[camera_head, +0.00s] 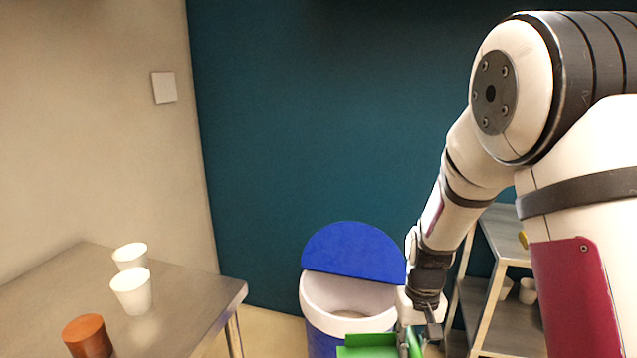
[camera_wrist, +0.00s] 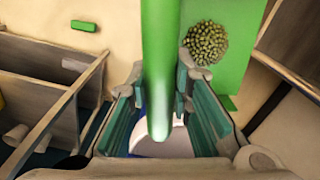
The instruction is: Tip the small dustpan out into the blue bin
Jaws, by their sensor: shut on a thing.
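The small green dustpan (camera_head: 368,350) is at the bottom edge of the head view, mostly cut off, in front of the blue bin (camera_head: 322,340). The bin has a white rim and a raised blue lid; its opening faces up. My gripper (camera_head: 412,325) is at the right of the bin. In the wrist view my gripper (camera_wrist: 158,88) is shut on the dustpan's green handle (camera_wrist: 158,40). A round pile of green beans (camera_wrist: 205,42) lies on the flat green pan (camera_wrist: 232,70), right of the handle.
A shelf unit (camera_head: 500,240) stands at the right, close to my arm. A teal wall is behind the bin. A small green piece (camera_wrist: 80,27) shows in the wrist view.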

